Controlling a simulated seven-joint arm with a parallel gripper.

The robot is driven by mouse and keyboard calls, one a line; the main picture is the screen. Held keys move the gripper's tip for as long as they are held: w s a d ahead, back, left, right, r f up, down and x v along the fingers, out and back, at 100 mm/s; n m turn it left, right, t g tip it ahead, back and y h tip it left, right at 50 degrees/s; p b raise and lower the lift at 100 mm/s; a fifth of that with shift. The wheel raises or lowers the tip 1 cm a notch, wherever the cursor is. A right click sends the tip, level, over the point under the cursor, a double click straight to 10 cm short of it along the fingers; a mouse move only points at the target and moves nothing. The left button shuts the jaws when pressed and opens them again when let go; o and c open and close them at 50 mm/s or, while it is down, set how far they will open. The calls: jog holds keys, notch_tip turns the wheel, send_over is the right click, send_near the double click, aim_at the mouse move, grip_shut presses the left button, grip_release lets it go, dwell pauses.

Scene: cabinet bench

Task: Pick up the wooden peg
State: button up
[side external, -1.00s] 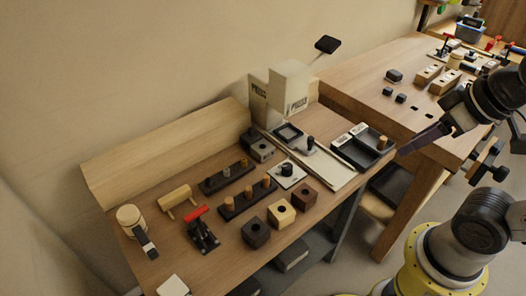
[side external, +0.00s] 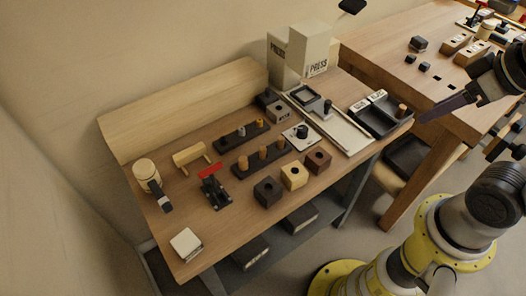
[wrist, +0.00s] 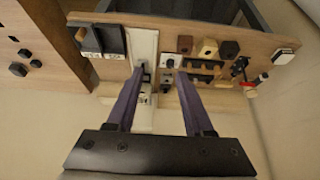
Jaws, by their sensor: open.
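Several wooden pegs stand upright in a dark rack (side external: 241,173) at mid-bench; one of them is the middle peg (side external: 262,152). Another orange-topped peg (side external: 259,123) stands in the rack behind. I cannot tell which peg is meant. My gripper (side external: 422,119) is at the right, near the tray's end in the picture, clear of the pegs. In the wrist view its two purple fingers (wrist: 158,74) are wide apart with nothing held.
Three blocks with holes, dark (side external: 268,191), pale (side external: 294,175) and brown (side external: 318,160), sit before the racks. A press (side external: 308,55) stands behind. A red-handled clamp (side external: 215,190) and a jar (side external: 146,171) are at left. A second bench (side external: 385,45) lies at right.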

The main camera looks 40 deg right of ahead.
jog(key=shift+o, duration=0.4)
